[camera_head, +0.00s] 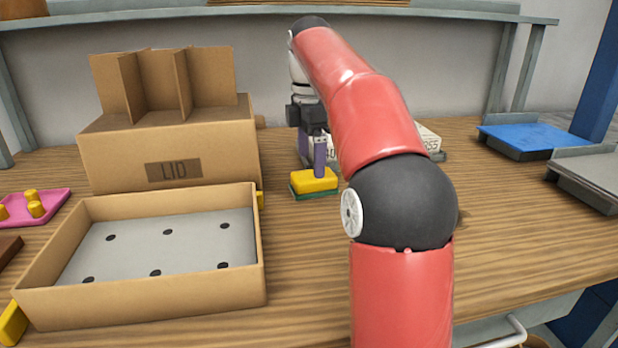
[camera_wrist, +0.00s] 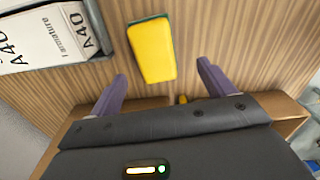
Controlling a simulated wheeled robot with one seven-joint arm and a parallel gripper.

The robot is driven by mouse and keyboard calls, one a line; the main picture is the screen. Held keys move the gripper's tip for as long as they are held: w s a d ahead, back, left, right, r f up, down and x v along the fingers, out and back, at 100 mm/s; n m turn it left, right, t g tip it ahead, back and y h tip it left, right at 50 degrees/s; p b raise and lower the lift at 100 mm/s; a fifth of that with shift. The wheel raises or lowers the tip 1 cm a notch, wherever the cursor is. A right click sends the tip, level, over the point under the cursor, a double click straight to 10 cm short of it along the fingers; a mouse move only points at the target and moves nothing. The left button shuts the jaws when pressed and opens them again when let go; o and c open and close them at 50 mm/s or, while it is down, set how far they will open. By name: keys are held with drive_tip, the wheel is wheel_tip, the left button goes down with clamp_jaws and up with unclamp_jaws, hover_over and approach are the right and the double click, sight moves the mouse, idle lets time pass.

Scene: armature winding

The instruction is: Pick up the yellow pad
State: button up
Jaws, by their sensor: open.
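The yellow pad (camera_head: 314,180) lies on the wooden table with a dark green layer under it. In the wrist view the yellow pad (camera_wrist: 152,50) lies beyond the fingertips, a little left of the middle between them. My gripper (camera_head: 319,152) is just above the pad in the head view, its purple finger seeming to overlap the pad's top edge. In the wrist view my gripper (camera_wrist: 162,70) has its two purple fingers spread wide with nothing between them. My red arm hides part of the table behind it.
An open cardboard box (camera_head: 266,240) with a grey holed insert stands left of the pad, before a box marked LID (camera_head: 100,160). White labelled boxes (camera_wrist: 40,40) in a grey tray lie beside the pad. A blue tray (camera_head: 530,137) is at the right; table front right is clear.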

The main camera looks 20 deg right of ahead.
sight(312, 174)
drive_tip(key=f, duration=0.4)
drive_tip(key=f+b, duration=0.1)
drive_tip(key=f, duration=0.1)
drive_tip(key=shift+w+d, duration=0.25)
drive_tip(key=c, duration=1.1)
wheel_tip(312, 174, up, 10)
drive_tip(key=shift+p, duration=0.5)
